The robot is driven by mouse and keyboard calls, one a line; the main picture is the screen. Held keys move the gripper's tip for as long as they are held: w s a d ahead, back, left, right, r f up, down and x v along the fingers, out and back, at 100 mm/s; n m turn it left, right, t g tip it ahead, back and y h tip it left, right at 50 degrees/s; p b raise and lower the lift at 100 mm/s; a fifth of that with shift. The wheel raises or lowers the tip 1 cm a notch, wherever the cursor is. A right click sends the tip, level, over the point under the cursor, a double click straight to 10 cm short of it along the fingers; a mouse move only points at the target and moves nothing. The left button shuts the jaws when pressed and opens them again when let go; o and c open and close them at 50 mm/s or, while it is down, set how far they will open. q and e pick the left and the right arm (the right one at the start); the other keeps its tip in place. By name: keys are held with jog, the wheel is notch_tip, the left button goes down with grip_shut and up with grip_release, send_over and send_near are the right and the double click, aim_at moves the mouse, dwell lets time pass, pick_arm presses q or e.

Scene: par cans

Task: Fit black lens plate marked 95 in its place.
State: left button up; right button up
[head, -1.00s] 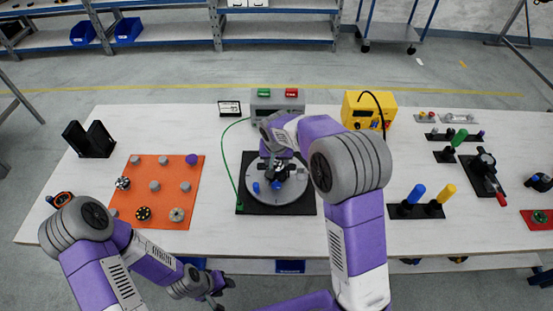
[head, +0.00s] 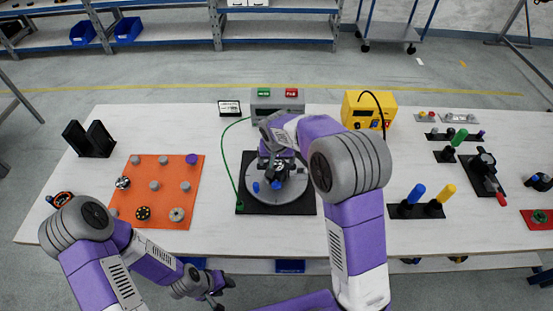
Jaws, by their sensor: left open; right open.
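My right gripper (head: 277,177) is open above the round grey fixture (head: 262,197), which sits on a black square base (head: 303,208). A small dark piece shows at the fingertips over the fixture; the gripper partly hides it, and I cannot tell if it is the black lens plate. No 95 mark is readable. On the orange mat (head: 165,202) at left, a black disc (head: 143,213), a black-and-white disc (head: 122,183) and a grey disc (head: 177,214) sit among grey pegs. My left gripper (head: 222,287) is open, low in front of the table.
Behind the fixture stand a grey box with green and red buttons (head: 277,106) and a small display (head: 230,108). A yellow case (head: 369,111) is at back right. Blue and yellow handles (head: 416,194) stand right of my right arm. A green cable (head: 232,160) runs beside the fixture.

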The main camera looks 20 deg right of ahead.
jog(key=p+v, duration=0.1)
jog(key=v, duration=0.6)
jog(key=shift+r+p, duration=0.3)
jog(key=shift+r, duration=0.05)
jog(key=shift+s, duration=0.1)
